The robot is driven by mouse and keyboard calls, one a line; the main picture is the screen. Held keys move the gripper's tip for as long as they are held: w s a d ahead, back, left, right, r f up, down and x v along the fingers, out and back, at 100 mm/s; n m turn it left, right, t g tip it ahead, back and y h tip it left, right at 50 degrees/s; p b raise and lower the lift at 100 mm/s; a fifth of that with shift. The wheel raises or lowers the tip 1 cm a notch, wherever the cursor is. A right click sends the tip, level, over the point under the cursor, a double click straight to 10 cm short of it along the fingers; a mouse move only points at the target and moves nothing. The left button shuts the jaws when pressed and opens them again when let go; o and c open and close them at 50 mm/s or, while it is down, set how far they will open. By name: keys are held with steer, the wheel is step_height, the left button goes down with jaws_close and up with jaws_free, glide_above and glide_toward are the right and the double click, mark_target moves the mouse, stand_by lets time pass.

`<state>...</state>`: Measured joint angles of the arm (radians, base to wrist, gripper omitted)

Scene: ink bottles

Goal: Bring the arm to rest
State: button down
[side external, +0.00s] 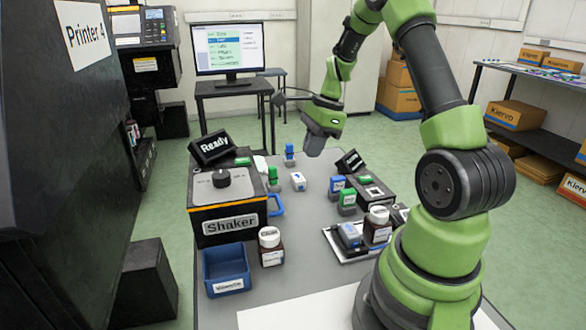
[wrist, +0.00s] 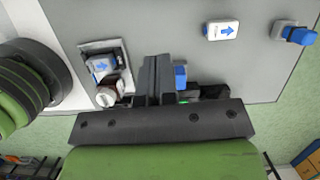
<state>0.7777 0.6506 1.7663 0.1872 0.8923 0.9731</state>
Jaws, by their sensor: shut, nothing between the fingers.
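My gripper (side external: 315,150) hangs above the far part of the grey table, pointing down, apart from the things below it. In the wrist view its fingers (wrist: 155,78) are together with nothing between them. Another white-capped bottle (side external: 377,229) stands on a pale tray (side external: 340,248) with a blue-and-grey block (side external: 349,235); the tray also shows in the wrist view (wrist: 93,47). Labels on the bottles are too small to read.
A blue bin (side external: 227,285) is at the table's near left. Several blue- and green-topped blocks stand mid-table, one white with a blue arrow (wrist: 221,30). A Ready sign (side external: 211,147) tops the shaker. A dark printer (side external: 75,160) borders the left; a monitor (side external: 229,48) stands behind.

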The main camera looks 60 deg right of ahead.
steer(key=a+r+n+h, duration=0.1)
steer(key=a+r+n, duration=0.5)
steer(key=a+r, duration=0.15)
steer(key=s+a+r+n+t, duration=0.2)
steer(key=s+a+r+n, duration=0.2)
steer(key=s+a+n, duration=0.2)
steer(key=s+a+r+n+t, duration=0.2)
steer(key=s+a+r+n, duration=0.3)
steer(key=a+n, duration=0.4)
steer(key=shift+s+n+t+y, duration=0.3)
steer(key=shift+s+n+t, duration=0.1)
steer(key=shift+s+n, duration=0.3)
